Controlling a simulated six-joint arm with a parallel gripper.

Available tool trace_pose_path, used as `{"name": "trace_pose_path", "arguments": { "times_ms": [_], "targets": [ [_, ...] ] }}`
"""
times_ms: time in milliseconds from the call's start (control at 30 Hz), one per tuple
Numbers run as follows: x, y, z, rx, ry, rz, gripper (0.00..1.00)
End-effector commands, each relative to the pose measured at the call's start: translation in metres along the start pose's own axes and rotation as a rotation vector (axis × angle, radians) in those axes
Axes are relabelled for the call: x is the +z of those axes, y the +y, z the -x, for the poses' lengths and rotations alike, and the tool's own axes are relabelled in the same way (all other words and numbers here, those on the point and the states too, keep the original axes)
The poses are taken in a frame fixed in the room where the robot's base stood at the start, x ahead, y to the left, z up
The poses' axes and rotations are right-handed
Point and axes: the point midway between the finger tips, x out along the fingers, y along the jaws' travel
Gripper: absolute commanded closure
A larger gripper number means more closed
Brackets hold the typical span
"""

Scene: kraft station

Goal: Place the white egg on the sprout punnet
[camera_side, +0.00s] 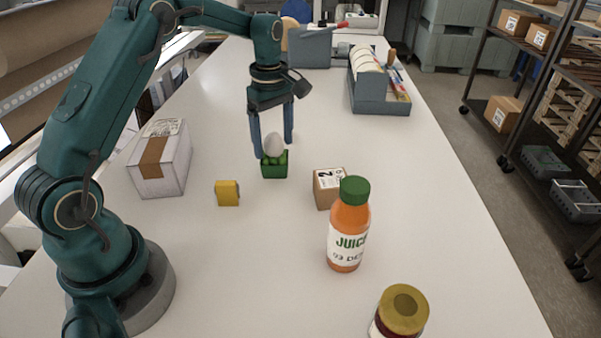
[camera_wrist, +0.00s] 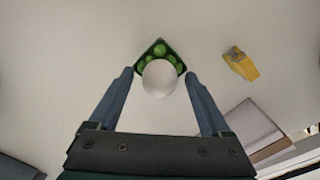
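The white egg (camera_side: 274,145) sits on top of the green sprout punnet (camera_side: 274,171), which stands on the table. My gripper (camera_side: 273,150) points down over them with one finger on each side of the egg. In the wrist view, the egg (camera_wrist: 160,78) covers the near part of the punnet (camera_wrist: 178,65), and green sprouts show behind it. The fingertips of my gripper (camera_wrist: 158,74) are spread, with a visible gap between each finger and the egg. The gripper is open.
A yellow block (camera_side: 228,193) and a white box with a brown band (camera_side: 161,160) lie left of the punnet. A small carton (camera_side: 328,187), an orange juice bottle (camera_side: 347,232) and a gold-lidded jar (camera_side: 401,312) stand to the right and nearer. A grey organiser (camera_side: 379,98) stands farther back.

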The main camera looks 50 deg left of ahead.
Motion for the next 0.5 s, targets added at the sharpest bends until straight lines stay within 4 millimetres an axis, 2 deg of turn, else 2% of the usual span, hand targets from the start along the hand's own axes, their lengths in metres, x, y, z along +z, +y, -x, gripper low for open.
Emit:
{"name": "trace_pose_path", "arguments": {
  "times_ms": [167, 267, 500],
  "targets": [
    [0.0, 0.0, 0.003, 0.002, 0.001, 0.0, 0.18],
    [0.0, 0.001, 0.012, 0.004, 0.001, 0.0, 0.18],
    [-0.001, 0.002, 0.055, 0.006, 0.002, -0.001, 0.18]
  ]
}}
